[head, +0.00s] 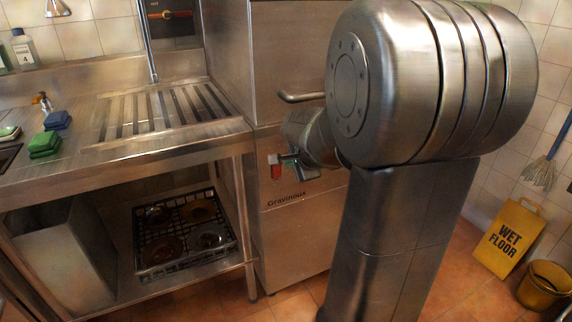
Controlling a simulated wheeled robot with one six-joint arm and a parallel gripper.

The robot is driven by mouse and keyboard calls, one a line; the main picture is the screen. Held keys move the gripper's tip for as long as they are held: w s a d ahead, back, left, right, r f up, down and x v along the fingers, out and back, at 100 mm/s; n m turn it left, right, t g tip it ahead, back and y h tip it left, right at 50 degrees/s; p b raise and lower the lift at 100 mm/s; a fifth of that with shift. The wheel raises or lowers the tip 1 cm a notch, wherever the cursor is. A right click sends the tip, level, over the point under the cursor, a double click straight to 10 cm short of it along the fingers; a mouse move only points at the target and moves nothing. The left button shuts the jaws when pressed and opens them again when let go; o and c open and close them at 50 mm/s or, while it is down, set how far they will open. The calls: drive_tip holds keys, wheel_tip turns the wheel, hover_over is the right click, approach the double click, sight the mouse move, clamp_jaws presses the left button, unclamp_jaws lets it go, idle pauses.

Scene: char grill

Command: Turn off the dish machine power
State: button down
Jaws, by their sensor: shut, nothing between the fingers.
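The dish machine (290,235) is a tall steel cabinet in the middle of the head view, with "Gravinous" lettered on its front. My gripper (284,160) is shut and empty. Its tip is at the front panel, just right of and slightly above the switch. I cannot tell whether it touches the switch. My arm hides much of the machine's right side. A bar handle (301,97) shows above the gripper.
A yellow wet floor sign (508,238), bucket (543,285) and mop (540,174) stand at right.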

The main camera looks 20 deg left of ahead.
drive_tip(key=v, duration=0.2)
drive_tip(key=p+v, duration=0.1)
drive_tip(key=v, duration=0.1)
drive_tip(key=shift+w+a+r, duration=0.2)
drive_tip(key=shift+a+r, duration=0.05)
drive_tip(key=shift+r, duration=0.1)
